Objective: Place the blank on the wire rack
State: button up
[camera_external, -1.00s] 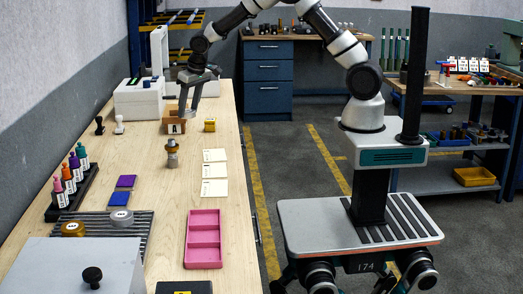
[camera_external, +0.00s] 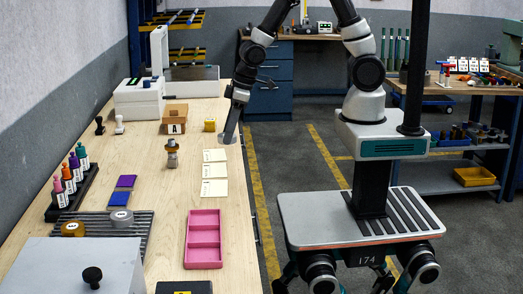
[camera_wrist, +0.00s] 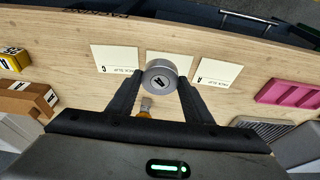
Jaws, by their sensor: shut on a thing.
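The blank (camera_wrist: 160,76) is a grey metal disc with a letter A on its face, seen in the wrist view. My gripper (camera_wrist: 160,84) is shut on it, a fingertip on each side. In the external view my gripper (camera_external: 229,138) hangs near the right edge of the bench, beside the paper slips; the blank is hard to make out there. The slatted wire rack (camera_external: 142,232) lies at the near left of the bench, away from my gripper, with a gold disc (camera_external: 73,229) and a silver disc (camera_external: 121,217) on it. The rack partly shows in the wrist view (camera_wrist: 262,128).
Several paper slips (camera_external: 214,171) lie on the bench near my gripper. A grey sloped box (camera_external: 70,265) is beside the rack.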

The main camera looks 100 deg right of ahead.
jog(key=w+d+m, duration=0.2)
jog(key=w+d, duration=0.3)
jog(key=d, duration=0.4)
jog(key=m+h, duration=0.1)
jog(key=m, duration=0.1)
send_over(204, 145)
jog(key=f, duration=0.4)
jog(key=shift+s+a+f+b, duration=0.2)
jog(key=shift+s+f+b, duration=0.1)
jog(key=shift+s+b, duration=0.1)
jog(key=shift+f, duration=2)
jog(key=shift+f, duration=0.1)
jog(key=shift+f, duration=0.2)
jog(key=o, duration=1.1)
jog(key=shift+r, duration=0.1)
jog(key=shift+o, duration=0.2)
